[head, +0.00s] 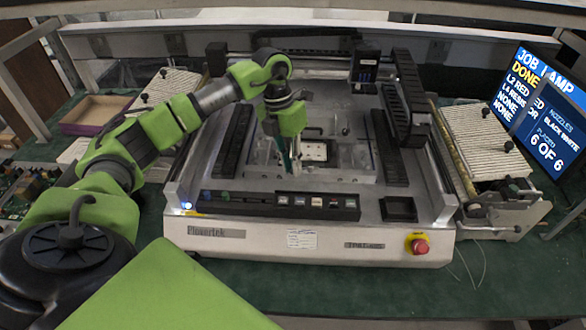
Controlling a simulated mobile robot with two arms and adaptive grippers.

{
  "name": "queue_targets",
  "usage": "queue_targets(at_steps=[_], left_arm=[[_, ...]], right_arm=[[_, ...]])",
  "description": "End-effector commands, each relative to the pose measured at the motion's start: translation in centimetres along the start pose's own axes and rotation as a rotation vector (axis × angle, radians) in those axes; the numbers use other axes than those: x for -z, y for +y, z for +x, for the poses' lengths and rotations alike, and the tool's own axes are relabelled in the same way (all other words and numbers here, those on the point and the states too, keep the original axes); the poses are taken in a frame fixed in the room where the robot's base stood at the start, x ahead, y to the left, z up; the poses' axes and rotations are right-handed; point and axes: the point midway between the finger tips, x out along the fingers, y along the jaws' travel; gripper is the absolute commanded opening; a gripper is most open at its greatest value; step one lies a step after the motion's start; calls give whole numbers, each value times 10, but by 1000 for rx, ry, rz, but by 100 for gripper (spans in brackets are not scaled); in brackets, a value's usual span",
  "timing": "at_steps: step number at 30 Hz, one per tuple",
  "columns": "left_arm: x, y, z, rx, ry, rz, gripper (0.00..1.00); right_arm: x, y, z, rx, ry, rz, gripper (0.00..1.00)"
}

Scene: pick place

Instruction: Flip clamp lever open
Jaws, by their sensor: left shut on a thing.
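My left gripper (287,160) reaches down into the middle of the pick-and-place machine (225,240), at the left end of the board clamp (345,175). It is shut on a slim teal-green piece (281,152). I cannot tell whether that piece is the clamp lever; the fingers hide much of it. A pale board with a dark square part (315,152) lies in the clamp just right of the fingers. My right gripper is not in view.
A row of small modules (315,201) and an empty black tray (398,209) line the machine's front, with a red stop button (419,246). Feeder banks (487,140) stand at both sides. A screen (545,105) reads "DONE". Rails (392,125) flank the work area.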

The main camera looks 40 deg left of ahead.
Motion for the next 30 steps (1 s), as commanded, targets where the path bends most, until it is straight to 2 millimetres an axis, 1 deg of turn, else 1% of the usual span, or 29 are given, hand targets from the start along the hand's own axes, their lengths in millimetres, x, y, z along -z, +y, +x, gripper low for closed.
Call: queue_targets(at_steps=[1, 9, 15, 21, 30], left_arm=[[-6, 4, -3, -3, -11, 30, 0], [-14, 10, -6, -2, 26, 230, 0], [-18, 13, -7, -3, 48, 339, 0], [-21, 14, -8, -3, 59, 402, 0], [-21, 14, -8, -3, 64, 424, 0]], right_arm=[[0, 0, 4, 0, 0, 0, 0], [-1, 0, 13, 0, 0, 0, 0], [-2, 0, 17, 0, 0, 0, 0], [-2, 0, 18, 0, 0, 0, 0], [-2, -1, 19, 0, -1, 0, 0]])
